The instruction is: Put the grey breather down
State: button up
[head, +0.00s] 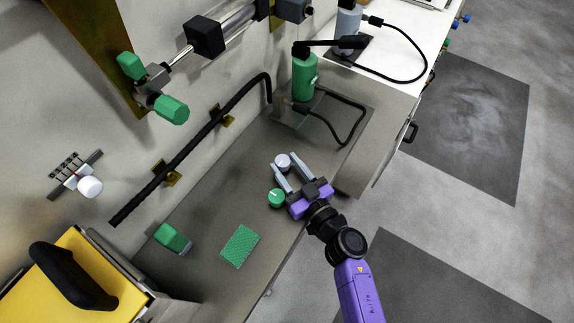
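A pale grey, round-topped piece (282,161), which looks like the grey breather, is between the fingertips of my gripper (285,162) above or on the grey bench top. The fingers are spread apart on either side of it. I cannot tell whether both touch it, or whether its underside meets the bench. A green round knob-like piece (277,198) with a pale mark on top is just below the left finger in the picture, close to the gripper.
On the bench (205,263) are a green textured pad (239,246) and a green block-like piece (172,238). A green cylinder (305,78) with a black hose stands behind. A yellow case (62,288) with a black handle is at lower left.

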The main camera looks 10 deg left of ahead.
jog(key=shift+r, duration=0.2)
jog(key=p+v, duration=0.1)
jog(key=v, duration=1.1)
jog(key=s+d+r+m+t+h, duration=0.1)
jog(key=s+d+r+m+h, duration=0.3)
jog(key=s+d, duration=0.6)
jog(key=s+d+r+m+h, duration=0.4)
jog(key=s+d+r+h, duration=0.4)
jog(key=s, duration=0.8)
notch_tip(320, 180, up, 3)
jog(key=shift+s+d+f+m+t+h, duration=0.1)
jog(key=shift+s+d+m+t+h, duration=0.25)
jog(key=shift+d, duration=0.75)
